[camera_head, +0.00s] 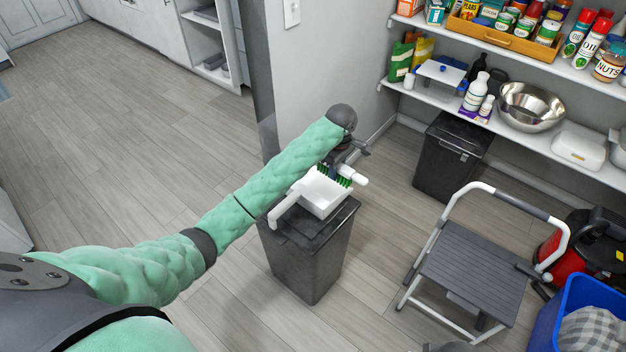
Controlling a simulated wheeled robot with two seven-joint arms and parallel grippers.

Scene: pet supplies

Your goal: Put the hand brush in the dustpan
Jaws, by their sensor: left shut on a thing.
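The white dustpan (322,198) lies on top of a dark lidded bin (312,246), its handle pointing to the lower left. The hand brush (354,178) has a white handle and green bristles. It is at the far edge of the dustpan, with its bristles just over or inside the pan; I cannot tell if they touch it. My left gripper (341,163) is above the brush and shut on it, partly hidden behind my own arm. My right gripper is not in view.
A grey step stool (474,277) stands to the right, with a blue bin (575,310) and a red vacuum (583,250) beyond it. Another dark bin (447,160) stands under loaded shelves (550,135). A wall is behind the dustpan. The floor at left is clear.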

